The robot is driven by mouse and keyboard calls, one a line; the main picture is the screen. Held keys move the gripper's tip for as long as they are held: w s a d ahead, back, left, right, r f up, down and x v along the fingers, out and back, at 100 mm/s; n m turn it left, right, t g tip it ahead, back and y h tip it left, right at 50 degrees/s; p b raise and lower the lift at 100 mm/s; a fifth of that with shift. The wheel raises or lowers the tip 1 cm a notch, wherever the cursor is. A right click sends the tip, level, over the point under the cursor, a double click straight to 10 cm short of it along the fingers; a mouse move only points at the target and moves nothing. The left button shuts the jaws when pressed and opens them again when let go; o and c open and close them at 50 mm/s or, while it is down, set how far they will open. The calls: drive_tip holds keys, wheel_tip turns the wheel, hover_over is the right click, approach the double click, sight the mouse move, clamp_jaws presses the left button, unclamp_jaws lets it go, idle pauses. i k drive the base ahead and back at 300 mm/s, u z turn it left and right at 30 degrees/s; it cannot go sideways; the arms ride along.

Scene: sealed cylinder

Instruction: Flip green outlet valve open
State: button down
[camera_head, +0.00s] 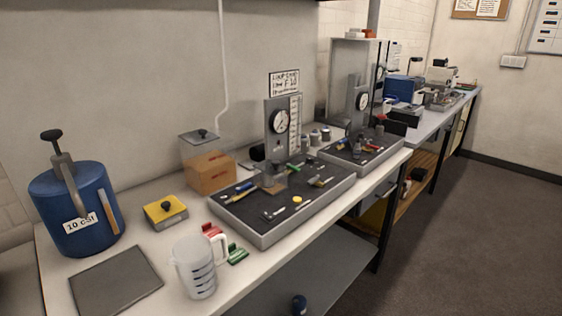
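A small green piece (237,254) lies low on the white bench, just right of the clear measuring jug (196,272). A small red piece (211,231) is behind it, partly hidden by the jug's handle. Another green handle-like part (294,166) shows in the dark tray, by the gauge stand (283,128). I cannot tell from this view which green part is the outlet valve, or how its lever is set. A blue cylinder (68,220) labelled "10 cSt", with a grey and black top handle, stands at the left. My gripper is not in view.
A dark tray (252,232) with small parts and tools fills the middle of the bench. A second tray (388,160) stands farther back. Open floor lies right.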

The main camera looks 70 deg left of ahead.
sight(288, 165)
drive_tip(key=u, duration=0.6)
drive_tip(key=i, duration=1.25)
drive_tip(key=u, duration=1.7)
drive_tip(key=i, duration=0.5)
drive_tip(key=u, duration=0.55)
drive_tip(key=k, duration=0.7)
drive_tip(key=z, duration=0.6)
drive_tip(key=i, duration=1.25)
drive_tip(key=u, duration=0.5)
